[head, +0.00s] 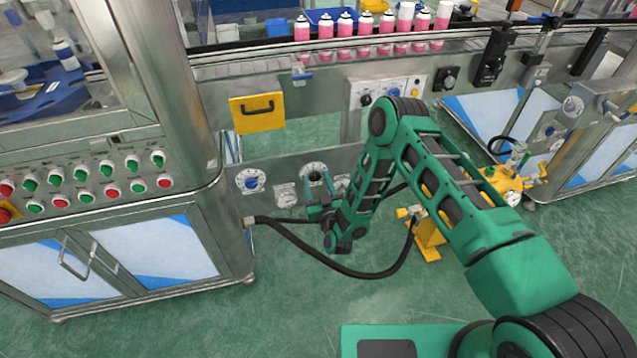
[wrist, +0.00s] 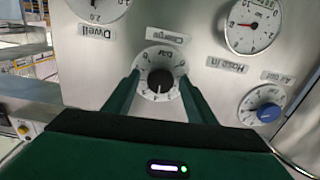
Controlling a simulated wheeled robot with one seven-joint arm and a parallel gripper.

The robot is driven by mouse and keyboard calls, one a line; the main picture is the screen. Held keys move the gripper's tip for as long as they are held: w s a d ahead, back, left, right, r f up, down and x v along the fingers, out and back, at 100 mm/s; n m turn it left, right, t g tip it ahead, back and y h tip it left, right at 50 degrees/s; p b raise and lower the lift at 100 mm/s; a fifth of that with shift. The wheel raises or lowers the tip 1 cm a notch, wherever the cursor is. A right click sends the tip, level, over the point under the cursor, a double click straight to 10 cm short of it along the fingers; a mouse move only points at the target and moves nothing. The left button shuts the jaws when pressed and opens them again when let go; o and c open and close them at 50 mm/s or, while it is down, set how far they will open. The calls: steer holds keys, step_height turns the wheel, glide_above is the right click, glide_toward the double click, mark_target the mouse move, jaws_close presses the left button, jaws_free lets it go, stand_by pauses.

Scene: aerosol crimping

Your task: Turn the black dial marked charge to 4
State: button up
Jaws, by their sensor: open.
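The black charge dial (wrist: 160,80) sits on a white scale plate under an upside-down "Charge" label in the wrist view. A white mark on the knob points toward the bottom of that picture; the small scale numbers are hard to read. My gripper (wrist: 159,84) is open, with one green finger on each side of the knob. I cannot tell whether the fingers touch it. In the head view the charge dial (head: 314,169) shows on the steel panel, just above my gripper (head: 318,203), which partly covers that area.
The blue air knob (wrist: 269,112), a pressure gauge (wrist: 252,25) and the Dwell dial (wrist: 97,6) surround the charge dial. A black hose (head: 345,270) loops below my gripper. Pink cans (head: 325,32) stand on the conveyor behind. A button cabinet (head: 95,210) stands left.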

steer(key=c, duration=1.1)
steer(key=shift+o, duration=0.3)
steer(key=shift+m, duration=0.3)
steer(key=o, duration=1)
steer(key=shift+o, duration=0.2)
steer(key=shift+s, duration=0.1)
steer(key=v, duration=1)
steer(key=shift+s+d, duration=0.15)
steer(key=shift+s, duration=0.1)
